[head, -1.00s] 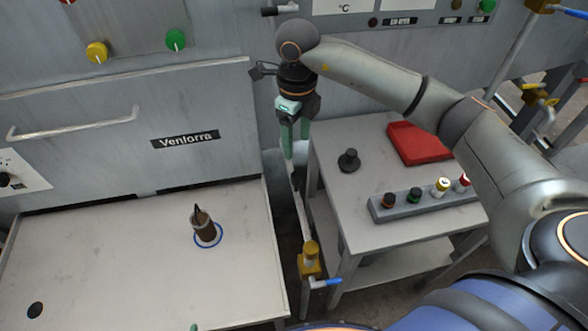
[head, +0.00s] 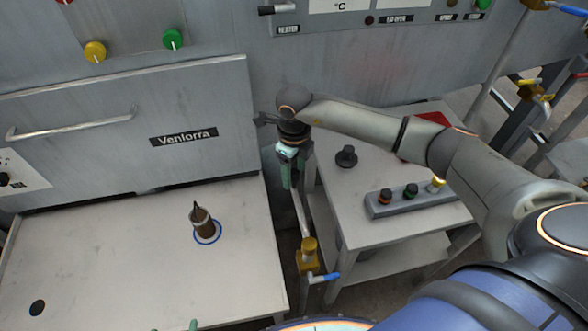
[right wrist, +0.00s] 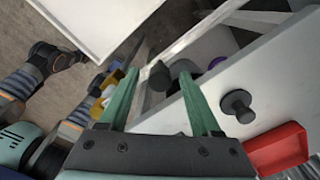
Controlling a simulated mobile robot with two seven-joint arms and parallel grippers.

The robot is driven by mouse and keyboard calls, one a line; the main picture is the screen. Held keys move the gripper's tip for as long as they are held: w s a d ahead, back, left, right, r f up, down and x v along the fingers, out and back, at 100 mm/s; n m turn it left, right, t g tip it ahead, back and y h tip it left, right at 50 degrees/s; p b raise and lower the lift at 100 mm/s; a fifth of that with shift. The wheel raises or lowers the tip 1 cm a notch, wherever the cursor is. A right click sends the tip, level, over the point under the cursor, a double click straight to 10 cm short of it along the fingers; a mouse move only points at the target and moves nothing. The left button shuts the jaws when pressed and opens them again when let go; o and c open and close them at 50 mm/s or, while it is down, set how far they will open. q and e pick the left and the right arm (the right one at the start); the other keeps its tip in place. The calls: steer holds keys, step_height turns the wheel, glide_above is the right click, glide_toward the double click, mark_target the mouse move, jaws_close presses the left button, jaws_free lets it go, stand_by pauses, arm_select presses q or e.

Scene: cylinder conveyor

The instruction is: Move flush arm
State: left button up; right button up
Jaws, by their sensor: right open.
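A slim pale metal pipe (head: 304,212), which looks like the flush arm, runs in the gap between the two tables toward a brass-yellow valve (head: 308,253) with a blue lever (head: 325,277). My right gripper (head: 290,182) points down at the pipe's far end, its green fingers overlapping it in the head view. In the right wrist view the right gripper (right wrist: 158,78) is open, and a dark rounded end (right wrist: 160,75) shows between its fingertips. I cannot tell whether they touch. Only a green tip of my left gripper (head: 193,325) shows at the bottom edge.
The left table (head: 120,260) holds a brown cylinder (head: 203,222) in a blue ring. The right table (head: 350,225) holds a black knob (head: 346,157), a button strip (head: 400,200) and a red tray (head: 430,121). A grey machine front (head: 130,110) closes off the back.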

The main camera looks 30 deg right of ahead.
steer(key=shift+c, duration=0.4)
jaws_close()
stand_by(0.9)
